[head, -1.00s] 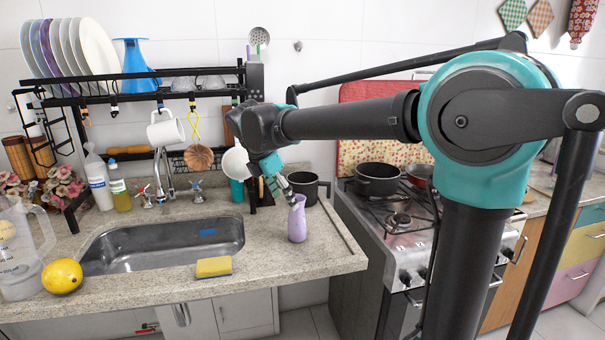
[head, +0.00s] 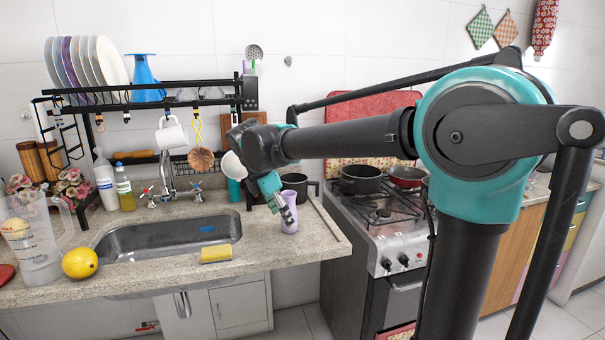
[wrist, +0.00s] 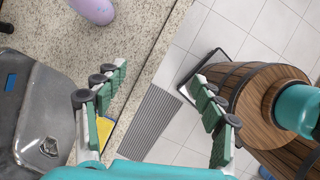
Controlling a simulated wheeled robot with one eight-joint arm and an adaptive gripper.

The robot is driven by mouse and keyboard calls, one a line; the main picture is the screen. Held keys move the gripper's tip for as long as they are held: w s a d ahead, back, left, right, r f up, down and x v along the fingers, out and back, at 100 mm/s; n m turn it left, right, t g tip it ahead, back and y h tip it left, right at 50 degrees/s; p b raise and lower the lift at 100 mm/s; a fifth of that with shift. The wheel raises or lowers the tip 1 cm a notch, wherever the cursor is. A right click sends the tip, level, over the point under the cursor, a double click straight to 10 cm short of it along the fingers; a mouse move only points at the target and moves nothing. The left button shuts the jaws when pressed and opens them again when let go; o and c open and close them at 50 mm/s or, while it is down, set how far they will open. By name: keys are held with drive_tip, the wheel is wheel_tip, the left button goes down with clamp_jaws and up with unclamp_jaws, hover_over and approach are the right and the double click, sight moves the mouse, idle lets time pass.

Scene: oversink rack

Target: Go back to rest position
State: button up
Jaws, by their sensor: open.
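My gripper (head: 283,207) hangs from my outstretched arm over the right part of the counter, by the sink. In the head view its fingers overlap the small purple vase (head: 289,223), which stands upright on the counter. In the wrist view my gripper (wrist: 159,76) has its two green-padded fingers spread wide with nothing between them. The purple vase (wrist: 95,8) shows there at the top edge, beyond the left finger and apart from both. Below the open fingers are the counter's front edge and the tiled floor.
The sink (head: 165,238), yellow sponge (head: 216,255), lemon (head: 80,263) and clear jug (head: 35,245) lie to the left. The black rack (head: 165,92) holds plates and hanging utensils. A dark pot (head: 295,186) is behind the vase; the stove (head: 385,215) is right. Floor before the counter is open.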

drive_tip(key=s+d+f+m+y, duration=0.1)
drive_tip(key=s+d+f+m, duration=0.7)
drive_tip(key=d+f+m, duration=0.3)
drive_tip(key=s+d+f+m+t+y, duration=0.1)
drive_tip(key=s+d+f+m+y, duration=0.1)
drive_tip(key=s+d+f+m, duration=0.5)
drive_tip(key=d+f+m, duration=0.4)
drive_tip(key=d+m, duration=0.1)
drive_tip(key=d, duration=0.2)
drive_tip(key=shift+s+t, duration=0.3)
drive_tip(key=shift+s, duration=0.05)
